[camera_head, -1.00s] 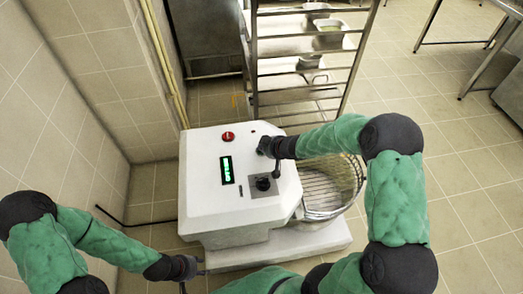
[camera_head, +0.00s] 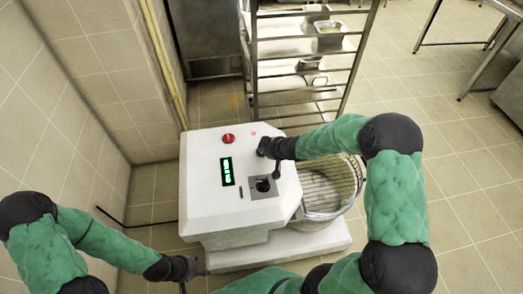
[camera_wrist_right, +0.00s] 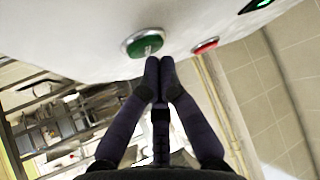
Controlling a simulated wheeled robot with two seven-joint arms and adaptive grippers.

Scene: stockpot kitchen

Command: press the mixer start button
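The white mixer (camera_head: 210,205) stands in the middle of the head view. Its green round start button (camera_wrist_right: 145,43) shows on the white face in the right wrist view; in the head view my right gripper hides it. My right gripper (camera_wrist_right: 160,62) is shut and empty, its fingertips together at the lower edge of the button. Whether they touch it I cannot tell. In the head view the right gripper (camera_head: 270,152) is over the panel's right side. My left gripper (camera_head: 196,278) is empty, its fingers spread, low beside the mixer's base. A small orange light (camera_head: 252,133) is lit.
A red button (camera_head: 229,138), a green display (camera_head: 227,171) and a black knob (camera_head: 263,185) are on the panel. A wire-guarded bowl (camera_head: 335,190) is at the mixer's right. A metal rack (camera_head: 300,72) stands behind; tiled wall is at left.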

